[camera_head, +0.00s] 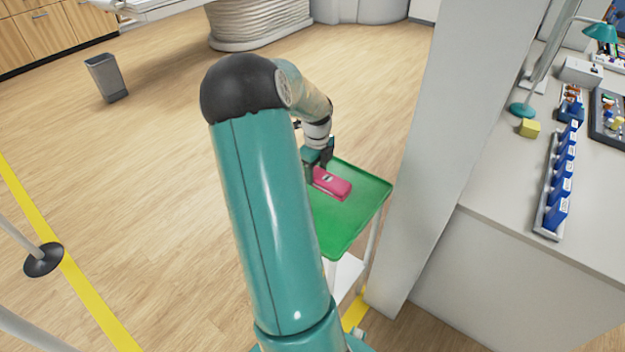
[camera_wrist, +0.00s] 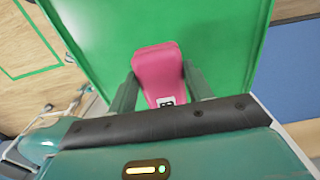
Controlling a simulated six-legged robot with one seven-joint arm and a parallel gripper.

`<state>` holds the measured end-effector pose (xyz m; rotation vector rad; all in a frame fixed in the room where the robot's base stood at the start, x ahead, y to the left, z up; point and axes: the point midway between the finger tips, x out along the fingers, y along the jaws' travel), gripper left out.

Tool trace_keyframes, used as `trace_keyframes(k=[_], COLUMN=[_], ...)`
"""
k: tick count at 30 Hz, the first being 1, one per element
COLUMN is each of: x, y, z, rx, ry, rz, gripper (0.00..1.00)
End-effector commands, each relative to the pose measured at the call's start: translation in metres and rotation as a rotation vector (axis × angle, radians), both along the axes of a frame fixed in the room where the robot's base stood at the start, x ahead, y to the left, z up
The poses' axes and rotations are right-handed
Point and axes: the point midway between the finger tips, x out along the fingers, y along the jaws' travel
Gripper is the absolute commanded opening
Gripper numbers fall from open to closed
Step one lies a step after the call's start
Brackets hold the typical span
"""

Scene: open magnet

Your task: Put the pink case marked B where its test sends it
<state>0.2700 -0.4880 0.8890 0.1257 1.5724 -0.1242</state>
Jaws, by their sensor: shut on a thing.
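The pink case (camera_head: 333,185) is at the green tray top (camera_head: 340,232) of a small stand. In the wrist view the pink case (camera_wrist: 157,70) shows a white label with a dark B near my gripper. My gripper (camera_head: 318,165) is shut on the case, with one finger on each side of it, as the wrist view (camera_wrist: 158,85) shows. I cannot tell whether the case rests on the tray or is held just above it.
A pale pillar (camera_head: 440,130) stands right of the stand. Beyond it is a counter (camera_head: 500,240) with a row of blue bins (camera_head: 560,180) and a yellow block (camera_head: 529,128). A grey waste bin (camera_head: 107,78) and yellow floor line (camera_head: 60,250) are at left.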

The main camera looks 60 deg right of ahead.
Motion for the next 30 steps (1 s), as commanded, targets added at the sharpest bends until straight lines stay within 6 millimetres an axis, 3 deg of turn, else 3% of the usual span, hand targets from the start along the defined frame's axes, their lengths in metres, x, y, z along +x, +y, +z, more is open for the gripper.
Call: trace_keyframes(k=[3,10,16,27,28,30], x=[0.011,0.022,0.020,0.021,0.021,0.021], y=[-0.008,-0.015,-0.014,-0.014,-0.014,-0.014], z=[-0.017,-0.032,-0.059,-0.063,-0.063,-0.063], rx=[0.001,0.000,0.001,0.000,0.000,0.000], ry=[0.002,0.000,0.001,0.000,0.000,0.000], rz=[0.000,0.000,0.000,0.001,0.001,0.001], gripper=[0.26,0.26,0.26,0.26,0.56,0.70])
